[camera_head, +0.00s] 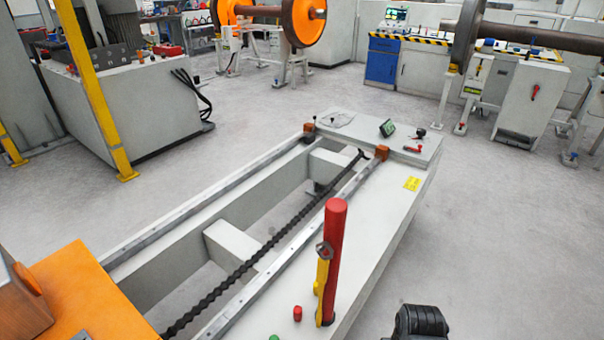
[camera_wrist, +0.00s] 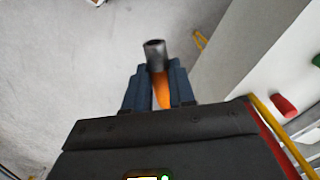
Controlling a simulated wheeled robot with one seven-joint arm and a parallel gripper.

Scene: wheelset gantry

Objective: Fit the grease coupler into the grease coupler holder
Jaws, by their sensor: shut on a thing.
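In the wrist view my gripper (camera_wrist: 158,76) has its two dark blue fingers shut on an orange piece with a dark grey, hollow cylindrical end, which I take to be the grease coupler (camera_wrist: 155,51). The grey end sticks out beyond the fingertips, over the floor. In the head view the gripper's fingers and the coupler are not visible. I cannot tell which thing is the grease coupler holder.
The long pale bench (camera_head: 385,215) has rails, an open middle and a dark chain. An orange-topped block (camera_head: 85,290) is at left.

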